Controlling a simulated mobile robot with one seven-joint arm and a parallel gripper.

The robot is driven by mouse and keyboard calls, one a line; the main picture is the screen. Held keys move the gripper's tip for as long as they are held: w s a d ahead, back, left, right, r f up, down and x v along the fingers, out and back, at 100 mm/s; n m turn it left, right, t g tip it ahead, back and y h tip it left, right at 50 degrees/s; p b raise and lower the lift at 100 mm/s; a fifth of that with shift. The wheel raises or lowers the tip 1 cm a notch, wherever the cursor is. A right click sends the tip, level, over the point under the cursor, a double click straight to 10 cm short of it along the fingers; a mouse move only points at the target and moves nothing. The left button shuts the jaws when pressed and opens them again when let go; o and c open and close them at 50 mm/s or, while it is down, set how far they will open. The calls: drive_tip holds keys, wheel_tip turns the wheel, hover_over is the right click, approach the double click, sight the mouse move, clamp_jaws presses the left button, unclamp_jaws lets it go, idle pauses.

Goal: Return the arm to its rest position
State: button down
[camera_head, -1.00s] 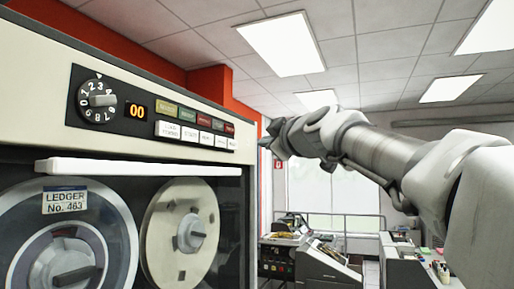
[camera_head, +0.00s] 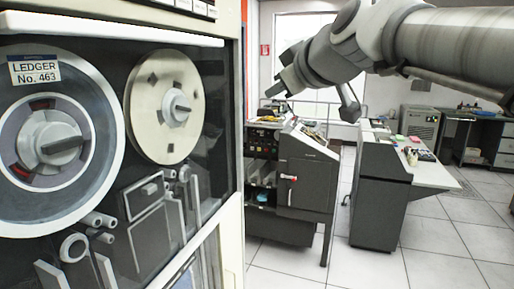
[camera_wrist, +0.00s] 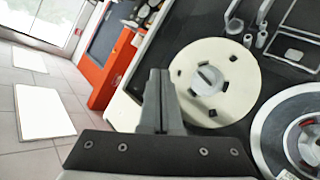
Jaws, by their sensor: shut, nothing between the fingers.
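My gripper (camera_head: 287,84) is in the upper middle of the head view, to the right of the tape cabinet and apart from it. In the wrist view my gripper (camera_wrist: 158,95) points ahead with its fingers together and nothing between them. My arm comes in from the upper right of the head view, raised and bent. The shoulder end of the arm is out of the frame.
The tape cabinet (camera_head: 228,221) stands close on the left, with a reel labelled LEDGER No. 463 (camera_head: 52,145) and a cream reel (camera_head: 163,106). A dark card machine (camera_head: 303,180) and a desk (camera_head: 385,203) stand beyond. Tiled floor (camera_head: 447,250) is clear at lower right.

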drive_tip(key=s+d+f+m+g+h, duration=0.1)
drive_tip(key=s+d+f+m+g, duration=0.1)
drive_tip(key=s+f, duration=0.5)
drive_tip(key=s+d+f+m+g+h, duration=0.2)
drive_tip(key=s+f, duration=0.6)
drive_tip(key=f, duration=0.5)
drive_tip(key=s+d+f+m+g+h, duration=0.2)
drive_tip(key=s+d+f+m, duration=0.3)
drive_tip(key=s+f, duration=0.3)
wheel_tip(320, 180, down, 2)
drive_tip(key=shift+s+d+f+m+g, duration=0.15)
drive_tip(key=shift+d+m+g, duration=0.25)
drive_tip(key=shift+d+g, duration=0.35)
drive_tip(key=shift+a, duration=0.15)
